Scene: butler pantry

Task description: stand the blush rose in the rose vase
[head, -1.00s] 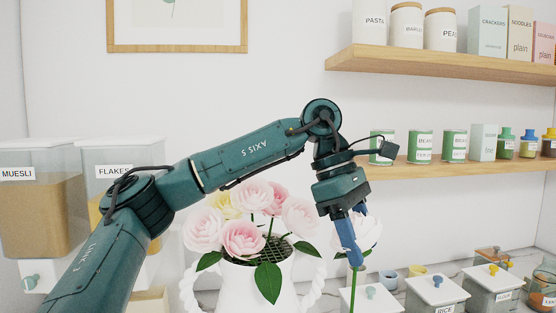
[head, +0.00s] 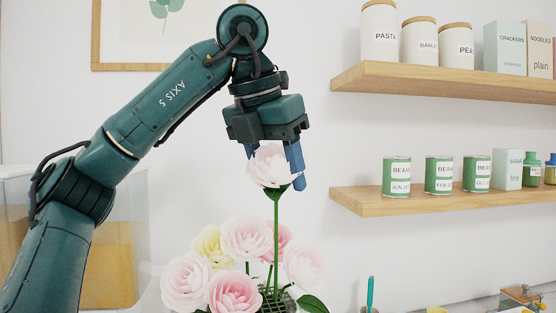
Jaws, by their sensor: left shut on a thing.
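The blush rose (head: 268,168) is a pale pink bloom on a long green stem. My left gripper (head: 276,174) points down and is shut on it at the bloom, with a blue finger on each side. The rose hangs upright above the vase. Its stem runs down among the other blooms to the dark mesh (head: 285,301) in the vase mouth; I cannot tell whether the stem's end is inside an opening. The white vase is mostly below the picture edge and behind flowers. My right gripper is out of view.
Several pink roses (head: 246,238) and a yellow one (head: 211,246) crowd the vase mouth, left and right of the stem. A wooden shelf (head: 400,203) with green bean tins (head: 438,175) is to the right. A cereal dispenser (head: 108,262) stands behind my left arm.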

